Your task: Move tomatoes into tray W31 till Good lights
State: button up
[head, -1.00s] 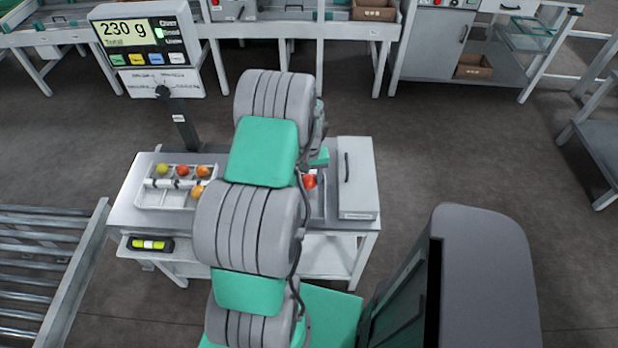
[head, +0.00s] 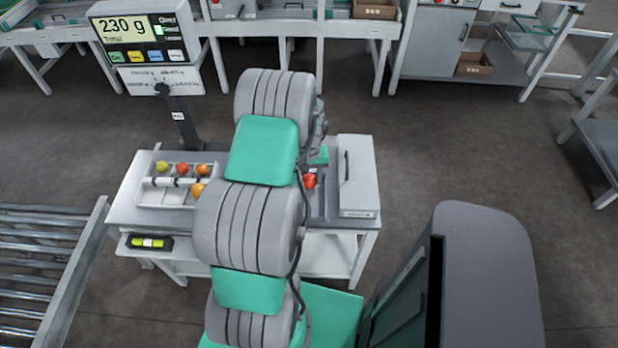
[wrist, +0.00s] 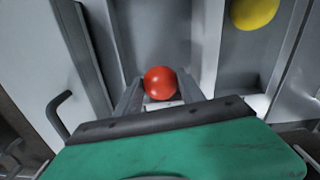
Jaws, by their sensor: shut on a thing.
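My gripper (wrist: 160,92) is shut on a red tomato (wrist: 160,83), held between its two fingers in the wrist view. In the head view my arm hides the gripper and a red tomato (head: 309,181) shows just right of the arm. A yellow tomato (wrist: 254,12) lies in a grey compartment at the upper right of the wrist view. In the head view a divided white tray (head: 150,196) holds a yellow-green tomato (head: 162,167), a red one (head: 182,168) and orange ones (head: 198,189). The scale display (head: 125,29) reads 230 g, with a green light lit beside it. I cannot read a W31 label.
A grey lidded box (head: 358,178) with a handle stands at the right end of the bench. A level-like device with a yellow-green vial (head: 149,243) sits on the lower shelf. A roller conveyor (head: 45,270) is at the left.

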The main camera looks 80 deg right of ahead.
jog(key=shift+f, duration=0.25)
jog(key=o, duration=1)
jog(key=c, duration=0.3)
jog(key=shift+r+p, duration=2.05)
jog(key=shift+r, duration=1.5)
